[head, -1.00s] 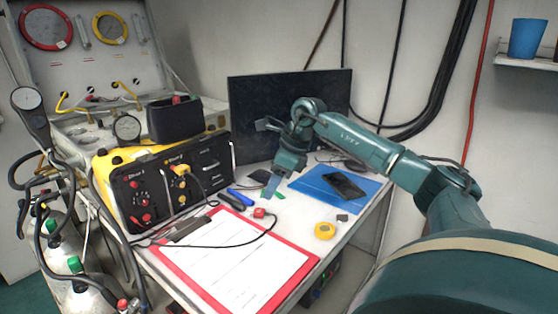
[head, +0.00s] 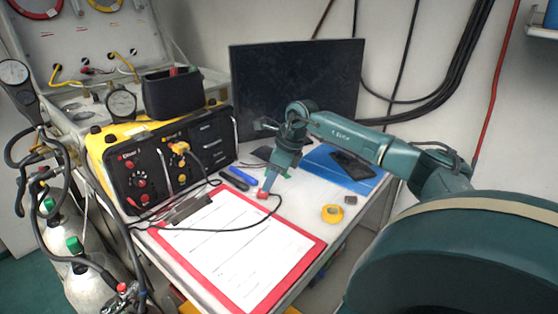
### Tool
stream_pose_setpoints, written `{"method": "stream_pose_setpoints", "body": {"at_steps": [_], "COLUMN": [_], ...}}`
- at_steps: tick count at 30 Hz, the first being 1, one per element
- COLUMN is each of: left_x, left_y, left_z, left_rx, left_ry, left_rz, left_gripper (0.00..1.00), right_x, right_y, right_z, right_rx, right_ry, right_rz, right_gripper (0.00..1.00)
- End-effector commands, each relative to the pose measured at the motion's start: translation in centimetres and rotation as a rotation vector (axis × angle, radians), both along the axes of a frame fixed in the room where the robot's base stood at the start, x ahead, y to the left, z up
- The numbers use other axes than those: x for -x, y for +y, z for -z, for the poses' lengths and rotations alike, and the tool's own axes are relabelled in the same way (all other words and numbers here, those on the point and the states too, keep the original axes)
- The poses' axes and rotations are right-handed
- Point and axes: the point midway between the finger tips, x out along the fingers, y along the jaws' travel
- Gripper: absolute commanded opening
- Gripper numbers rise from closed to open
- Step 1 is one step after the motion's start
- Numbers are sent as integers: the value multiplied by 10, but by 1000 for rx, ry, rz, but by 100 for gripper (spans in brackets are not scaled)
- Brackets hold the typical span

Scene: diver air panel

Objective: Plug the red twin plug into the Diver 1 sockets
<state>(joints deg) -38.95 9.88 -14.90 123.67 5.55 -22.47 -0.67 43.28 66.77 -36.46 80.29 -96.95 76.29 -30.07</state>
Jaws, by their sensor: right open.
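The red twin plug (head: 262,194) lies on the white table just beyond the red clipboard, with its black cable running left toward the panel. My right gripper (head: 267,184) is open and points down at the plug, its fingertips at or just above it; I cannot tell whether they touch. The yellow and black air panel (head: 215,159) stands at the left of the table. Its Diver 1 sockets (head: 143,184) are in the left column, with red parts showing. A yellow plug (head: 179,149) sits in the Diver 2 column. My left gripper is not in view.
A red clipboard (head: 313,247) with white paper fills the table front. Blue and dark pens (head: 242,175) lie left of the gripper. Yellow tape (head: 332,213) and a phone on a blue mat (head: 327,168) lie right. A dark monitor (head: 295,85) stands behind.

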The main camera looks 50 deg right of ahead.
Motion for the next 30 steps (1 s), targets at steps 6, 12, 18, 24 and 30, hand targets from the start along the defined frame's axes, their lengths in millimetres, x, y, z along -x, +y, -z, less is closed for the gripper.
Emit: {"method": "stream_pose_setpoints", "body": {"at_steps": [6, 12, 18, 24, 30], "left_x": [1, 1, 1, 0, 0], "left_y": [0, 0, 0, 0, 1], "left_z": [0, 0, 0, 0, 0], "left_rx": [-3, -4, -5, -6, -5], "left_ry": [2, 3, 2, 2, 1], "left_rz": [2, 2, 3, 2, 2], "left_gripper": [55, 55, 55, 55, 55], "right_x": [-9, -12, -12, -12, -12], "right_y": [7, 8, 8, 8, 8], "right_z": [28, 36, 36, 36, 36], "right_rx": [0, 1, 1, 1, 1], "right_ry": [1, 1, 1, 1, 1], "right_rz": [0, -1, -1, 0, 0], "right_gripper": [42, 42, 42, 29, 12]}}
